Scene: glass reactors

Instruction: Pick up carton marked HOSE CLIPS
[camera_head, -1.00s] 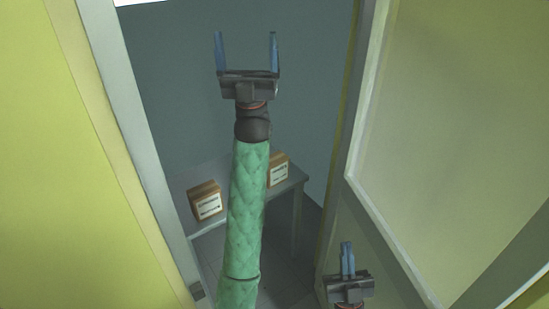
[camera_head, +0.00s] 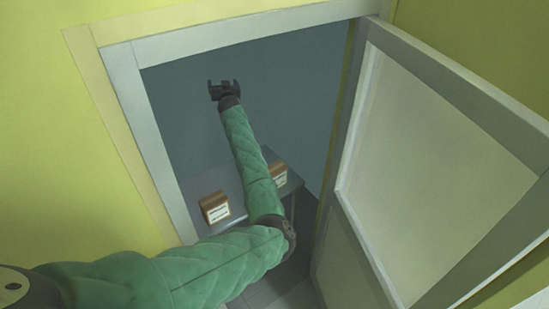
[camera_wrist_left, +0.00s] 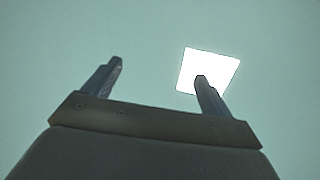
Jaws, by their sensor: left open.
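Two brown cartons with white labels stand on a grey table (camera_head: 238,193) beyond the doorway: a left carton (camera_head: 215,208) and a right carton (camera_head: 278,174), which my left arm partly covers. The print on both labels is too small to read, so I cannot tell which says HOSE CLIPS. My left gripper (camera_head: 224,84) is stretched through the doorway, above and beyond the cartons. In the left wrist view its two fingers (camera_wrist_left: 158,70) are spread apart with nothing between them. My right gripper is not in view.
A pale door frame (camera_head: 142,130) surrounds the opening, and my left arm passes through it. The door (camera_head: 355,208), with a large pale panel, stands open at the right. A bright white square panel (camera_wrist_left: 208,68) shows on a plain surface in the left wrist view.

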